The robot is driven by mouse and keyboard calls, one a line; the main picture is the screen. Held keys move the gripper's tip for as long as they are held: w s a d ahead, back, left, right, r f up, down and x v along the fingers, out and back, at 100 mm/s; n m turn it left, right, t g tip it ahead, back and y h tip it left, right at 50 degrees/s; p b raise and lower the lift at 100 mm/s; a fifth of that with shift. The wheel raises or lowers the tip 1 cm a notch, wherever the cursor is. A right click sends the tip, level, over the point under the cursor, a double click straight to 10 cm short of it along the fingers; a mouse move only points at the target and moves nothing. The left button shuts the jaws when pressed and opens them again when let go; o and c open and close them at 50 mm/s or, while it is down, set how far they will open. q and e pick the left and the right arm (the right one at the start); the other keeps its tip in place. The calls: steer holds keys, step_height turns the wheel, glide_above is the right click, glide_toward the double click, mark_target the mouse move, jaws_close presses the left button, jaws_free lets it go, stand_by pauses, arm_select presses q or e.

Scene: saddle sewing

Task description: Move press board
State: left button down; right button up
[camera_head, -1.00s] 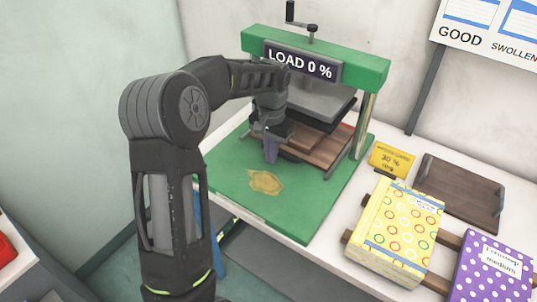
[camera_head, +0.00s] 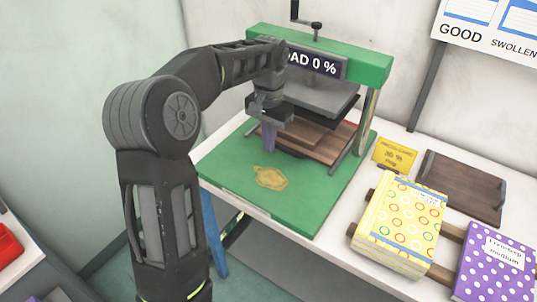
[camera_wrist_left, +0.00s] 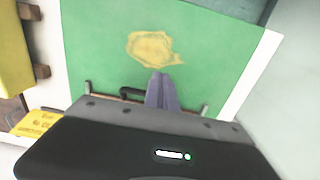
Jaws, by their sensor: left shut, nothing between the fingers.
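A green press (camera_head: 352,62) with a "LOAD 0 %" sign stands on the white table. Brown wooden boards (camera_head: 330,147) lie in it, under its grey plate (camera_head: 325,98). Another dark brown board (camera_head: 460,188) with end handles lies flat on the table to the right. My left gripper (camera_head: 269,140) is shut and empty, pointing down over the green base in front of the boards. Its fingers (camera_wrist_left: 162,92) also show in the left wrist view, beside a dark handle (camera_wrist_left: 128,92). I cannot tell whether they touch it. My right gripper is out of view.
A yellow patterned book (camera_head: 400,222) and a purple dotted one (camera_head: 495,262) rest on wooden bars at the right. A yellow "30 %" card (camera_head: 394,155) stands behind them. The green base (camera_head: 290,210) is clear in front, except for a yellowish stain (camera_head: 270,178).

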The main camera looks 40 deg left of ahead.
arm_select(q)
steer(key=r, duration=0.4)
steer(key=shift+s, duration=0.2)
steer(key=shift+r, duration=0.1)
steer(key=shift+r, duration=0.1)
